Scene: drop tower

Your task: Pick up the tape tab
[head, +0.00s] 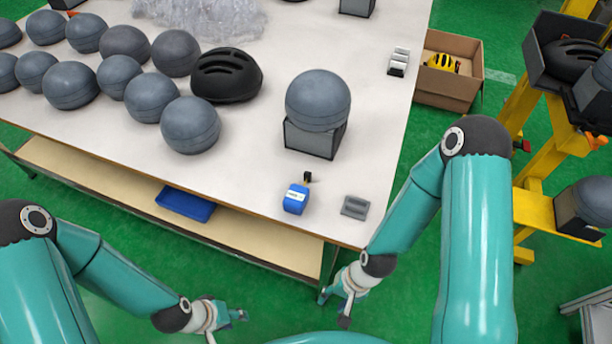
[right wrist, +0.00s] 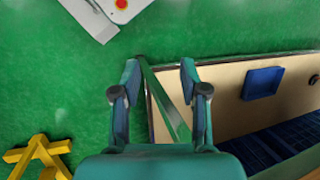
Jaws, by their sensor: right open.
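I cannot make out a tape tab for certain. Near the front right corner of the white table (head: 258,182) stands a small blue box-like item (head: 296,199) with a pale label, and a tiny black piece (head: 307,177) is just behind it. A flat grey block (head: 355,207) lies to their right. My right gripper (head: 335,300) is below the table's front right corner; in the right wrist view its fingers (right wrist: 158,95) are apart with nothing between them. My left gripper (head: 238,314) is in front of the table, low in the picture, apart from everything; its jaw gap is unclear.
A grey ball-like headform (head: 318,100) sits on a dark block behind the blue item. Several more headforms and a black helmet (head: 226,75) fill the back left. A blue tray (head: 186,203) is on the shelf below. A yellow frame (head: 535,120) stands at right.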

